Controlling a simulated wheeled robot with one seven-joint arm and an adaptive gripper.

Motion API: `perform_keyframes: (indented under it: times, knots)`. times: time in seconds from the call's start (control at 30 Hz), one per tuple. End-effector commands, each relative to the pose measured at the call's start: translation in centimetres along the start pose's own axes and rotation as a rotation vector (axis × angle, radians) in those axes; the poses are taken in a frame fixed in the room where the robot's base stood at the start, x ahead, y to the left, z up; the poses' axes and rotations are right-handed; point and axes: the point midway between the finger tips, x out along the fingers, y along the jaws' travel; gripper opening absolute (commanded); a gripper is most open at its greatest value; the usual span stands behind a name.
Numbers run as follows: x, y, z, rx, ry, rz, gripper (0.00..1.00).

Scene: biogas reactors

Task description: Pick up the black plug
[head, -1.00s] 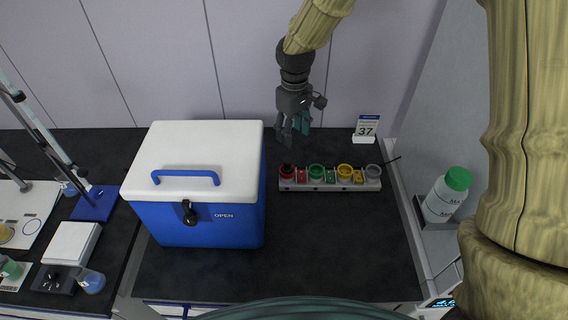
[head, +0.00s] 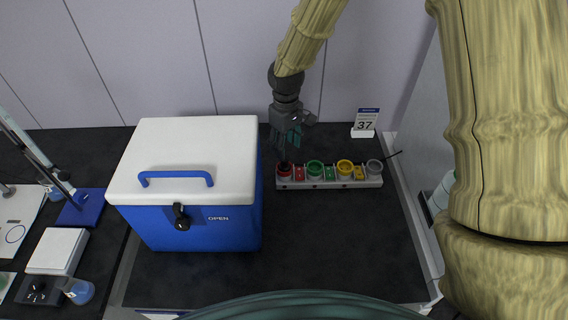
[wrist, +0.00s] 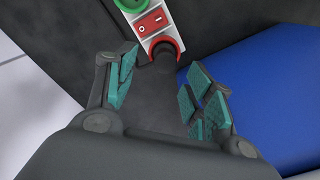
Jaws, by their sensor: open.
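The black plug (wrist: 164,53) appears as a dark round shape at the red socket ring (wrist: 160,42), at the near end of the strip in the wrist view. In the head view the red ring (head: 284,170) is at the left end of the strip, with a dark centre; the plug is hard to make out there. My gripper (head: 286,149) is above and just behind the red ring. In the wrist view my gripper (wrist: 160,77) is open, its teal pads on either side of the space in front of the plug. Nothing is held between the pads.
The socket strip (head: 330,184) also has green, yellow and grey rings and small switches. A blue cooler (head: 190,230) with a white lid stands close on the left. A "37" sign (head: 366,122) stands behind. The dark counter in front is clear.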

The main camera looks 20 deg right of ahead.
Motion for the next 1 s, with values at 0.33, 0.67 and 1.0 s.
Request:
perform_keyframes:
  times: [0.33,0.67,1.0]
  knots:
    - [1.5,-0.3,0.1,-0.001,-0.002,-0.001,0.53]
    - [4.6,-0.7,0.1,-0.001,-0.001,-0.001,0.53]
    - [5.6,-0.6,0.1,-0.001,0.001,0.000,0.53]
